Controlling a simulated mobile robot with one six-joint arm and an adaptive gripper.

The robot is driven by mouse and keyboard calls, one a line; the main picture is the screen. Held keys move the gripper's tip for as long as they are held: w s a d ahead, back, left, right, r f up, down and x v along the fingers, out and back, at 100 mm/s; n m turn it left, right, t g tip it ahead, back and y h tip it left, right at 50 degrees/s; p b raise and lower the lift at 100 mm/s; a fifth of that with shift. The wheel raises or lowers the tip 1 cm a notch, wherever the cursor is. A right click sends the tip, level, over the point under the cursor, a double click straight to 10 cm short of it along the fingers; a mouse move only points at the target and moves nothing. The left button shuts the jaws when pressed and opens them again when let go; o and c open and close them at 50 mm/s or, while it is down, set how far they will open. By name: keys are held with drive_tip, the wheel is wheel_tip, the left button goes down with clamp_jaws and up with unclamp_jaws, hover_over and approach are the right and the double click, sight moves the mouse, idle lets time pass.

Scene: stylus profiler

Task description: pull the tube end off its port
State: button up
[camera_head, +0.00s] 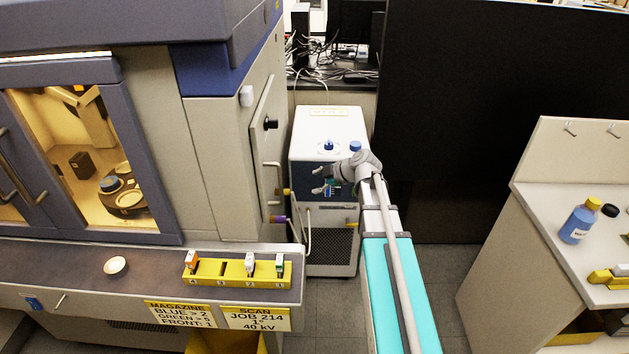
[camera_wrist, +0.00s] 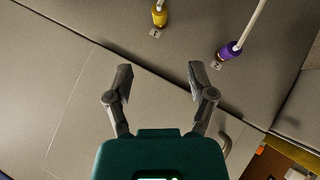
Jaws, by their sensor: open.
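Two tube ends show in the wrist view: a yellow one (camera_wrist: 160,16) beside a label "1", and a purple one (camera_wrist: 229,51) beside a label "2". A pale tube (camera_wrist: 251,22) runs from the purple end to the upper right. Both sit against the grey panel (camera_wrist: 70,95). In the head view the yellow end (camera_head: 286,191) and the purple end (camera_head: 277,219) are on the big machine's right side. My gripper (camera_wrist: 160,72) is open and empty, below the yellow end and left of the purple one in the wrist view. It also shows in the head view (camera_head: 318,181), right of both ends.
A white cabinet (camera_head: 304,142) with blue caps stands behind my gripper. A door handle (camera_head: 272,184) is close to the ports. A yellow rack (camera_head: 226,281) with small pieces stands on the front ledge. A black partition (camera_head: 450,110) is at right.

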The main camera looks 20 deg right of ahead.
sight(286, 192)
drive_tip(key=shift+a, duration=0.2)
drive_tip(key=b+x, duration=0.7)
drive_tip(key=x, duration=0.5)
drive_tip(key=shift+f+b, duration=0.1)
drive_tip(key=shift+b, duration=0.2)
drive_tip(key=shift+w+a+f+b, duration=0.4)
drive_tip(key=shift+w+a+b, duration=0.05)
drive_tip(key=shift+w+a, duration=0.15)
drive_tip(key=shift+c, duration=0.3)
drive_tip(key=shift+s, duration=0.1)
clamp_jaws()
drive_tip(key=c, duration=0.7)
unclamp_jaws()
clamp_jaws()
